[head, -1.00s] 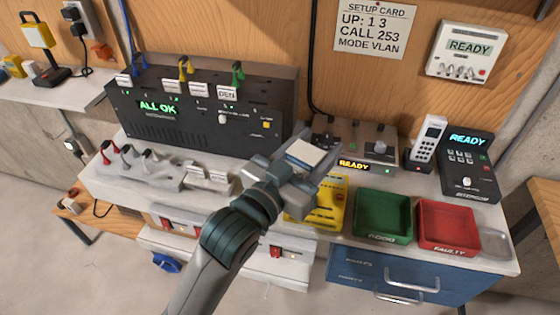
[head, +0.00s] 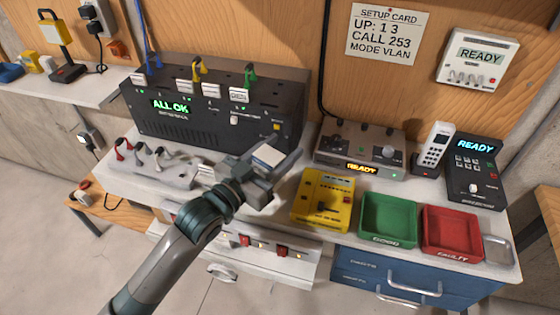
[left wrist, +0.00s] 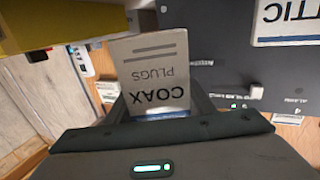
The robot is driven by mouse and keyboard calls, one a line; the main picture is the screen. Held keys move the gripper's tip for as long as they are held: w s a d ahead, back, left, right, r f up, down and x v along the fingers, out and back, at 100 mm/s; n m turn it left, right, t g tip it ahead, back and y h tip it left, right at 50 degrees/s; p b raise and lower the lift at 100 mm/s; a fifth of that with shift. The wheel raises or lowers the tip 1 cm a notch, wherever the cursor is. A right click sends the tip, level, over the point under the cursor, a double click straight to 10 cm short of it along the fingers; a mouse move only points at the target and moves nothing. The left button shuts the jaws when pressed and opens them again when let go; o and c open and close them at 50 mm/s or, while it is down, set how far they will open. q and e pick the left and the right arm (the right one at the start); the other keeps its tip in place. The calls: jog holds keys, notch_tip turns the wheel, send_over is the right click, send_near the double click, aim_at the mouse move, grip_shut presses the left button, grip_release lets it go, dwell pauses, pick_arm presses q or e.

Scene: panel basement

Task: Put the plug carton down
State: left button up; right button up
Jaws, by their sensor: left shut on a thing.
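The plug carton (left wrist: 155,65) is a small white box whose "COAX PLUGS" print appears upside down in the left wrist view. In the head view its pale top (head: 268,155) shows between the fingers of my left gripper (head: 272,168). The left gripper is shut on it and holds it over the bench, in front of the black panel unit and left of the yellow device. The gripper hides part of the carton and of the bench below. My right gripper is in neither view.
The black unit (head: 190,118) reading "ALL OK" stands behind. The yellow device (head: 322,200), green tray (head: 389,218) and red tray (head: 451,231) sit to the right. A grey lever block (head: 160,168) lies left. White bench top (head: 115,182) shows at the front left.

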pick_arm(q)
jog(key=shift+f+p, duration=0.55)
jog(key=shift+f, duration=1.45)
jog(key=shift+f, duration=0.15)
jog(key=o, duration=1.1)
jog(key=shift+o, duration=0.2)
